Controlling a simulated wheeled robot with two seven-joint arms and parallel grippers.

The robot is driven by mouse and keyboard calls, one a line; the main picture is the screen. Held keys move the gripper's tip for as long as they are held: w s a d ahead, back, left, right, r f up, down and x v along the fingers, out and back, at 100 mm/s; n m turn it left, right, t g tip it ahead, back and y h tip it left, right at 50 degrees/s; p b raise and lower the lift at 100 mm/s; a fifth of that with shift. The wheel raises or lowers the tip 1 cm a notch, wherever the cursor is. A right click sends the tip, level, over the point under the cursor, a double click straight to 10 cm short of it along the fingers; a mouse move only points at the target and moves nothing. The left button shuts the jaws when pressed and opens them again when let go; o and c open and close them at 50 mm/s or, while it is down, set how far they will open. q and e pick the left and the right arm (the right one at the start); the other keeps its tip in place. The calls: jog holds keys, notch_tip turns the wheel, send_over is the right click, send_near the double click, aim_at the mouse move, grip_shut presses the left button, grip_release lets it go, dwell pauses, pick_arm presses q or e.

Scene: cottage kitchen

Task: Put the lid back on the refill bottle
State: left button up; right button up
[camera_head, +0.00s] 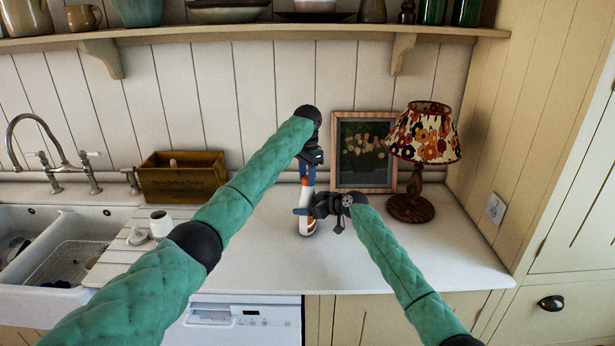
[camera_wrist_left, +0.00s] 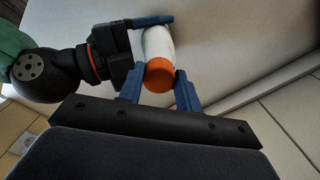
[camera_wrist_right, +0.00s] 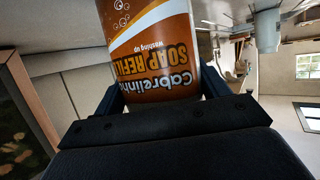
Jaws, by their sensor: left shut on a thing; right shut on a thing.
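The refill bottle (camera_head: 307,199) stands upright on the counter, white with an orange-brown "soap refill" label (camera_wrist_right: 160,62) in the right wrist view. My right gripper (camera_head: 305,212) is shut around its body from the right. The orange lid (camera_wrist_left: 159,73) is between the fingers of my left gripper (camera_wrist_left: 158,88), which comes from above; that gripper also shows in the head view (camera_head: 309,172). The lid lines up with the white bottle top (camera_wrist_left: 158,43) and appears to meet it. I cannot tell whether it is fully seated, as the joint is hard to see.
A picture frame (camera_head: 363,152) and a lamp with a floral shade (camera_head: 424,133) stand behind and to the right. The counter (camera_head: 455,245) is clear at the front right.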

pick_arm(q)
jog(key=m, duration=0.7)
jog(key=shift+w+a, duration=0.25)
jog(key=m, duration=0.4)
jog(key=shift+d, duration=0.1)
jog(key=m, duration=0.4)
jog(key=shift+w, duration=0.1)
jog(key=m, duration=0.7)
jog(key=shift+d, duration=0.2)
jog(key=m, duration=0.4)
jog(key=shift+d+m, duration=0.1)
jog(key=shift+m, duration=0.2)
jog(key=m, duration=0.2)
jog(key=shift+d+m, duration=0.15)
jog(key=shift+m, duration=0.15)
jog(key=o, duration=1)
jog(key=shift+c, duration=0.2)
